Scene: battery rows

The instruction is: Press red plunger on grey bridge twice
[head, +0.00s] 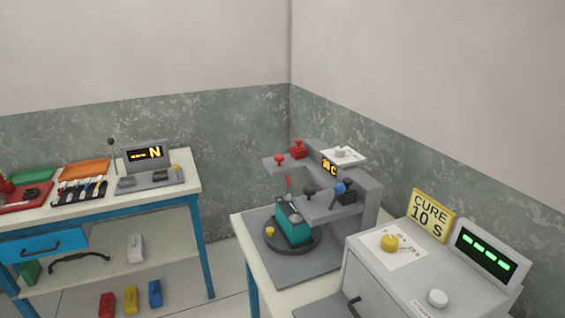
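The grey bridge (360,205) stands on a table in the middle right of the head view, over a grey base plate. Two red knobbed parts sit on its upper arm: a small red knob (279,160) at the left end and a larger red piece (298,150) behind it. I cannot tell for certain which is the plunger. A thin red tip (288,181) shows below the arm. A teal battery block (293,223) rests on a dark round turntable (290,243) under the bridge. Neither of my grippers is in view.
Dark and blue knobs (340,188) sit on the bridge's lower arm. A grey machine (400,265) with a yellow "CURE 10 S" sign (432,215) stands at front right. A second table (100,212) with trays, tools and a display is at left.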

